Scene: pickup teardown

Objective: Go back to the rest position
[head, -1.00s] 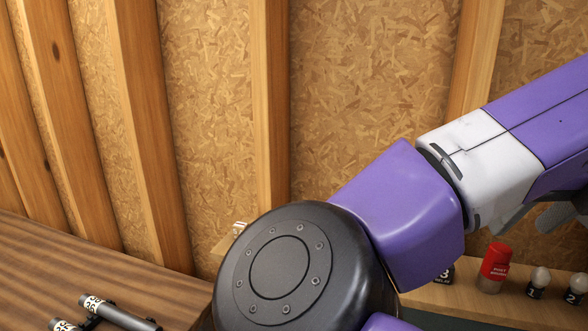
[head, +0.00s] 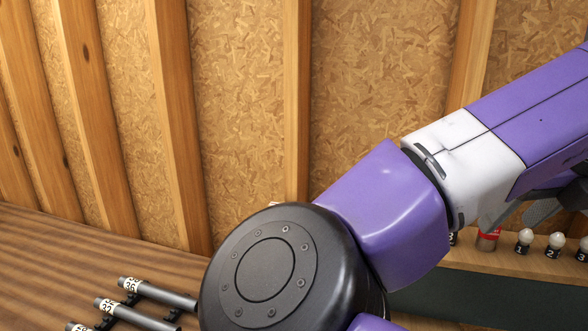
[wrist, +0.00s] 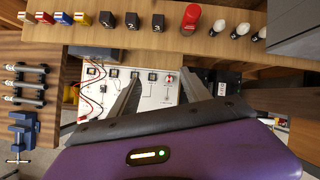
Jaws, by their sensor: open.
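My gripper (wrist: 162,73) shows in the wrist view with its two grey fingers spread apart and nothing between them. Beyond the fingers lies a white board (wrist: 157,94) with several small dark switches and red wires at its left. In the head view my purple and white arm crosses the right half and hides part of the bench behind it.
A wooden shelf (wrist: 165,43) carries a red bottle (wrist: 191,18), white bulbs (wrist: 244,29), black blocks (wrist: 132,21) and coloured blocks (wrist: 81,18). Grey tubes (head: 157,292) lie on a wooden bench (head: 60,265). A blue vise (wrist: 20,134) stands at left.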

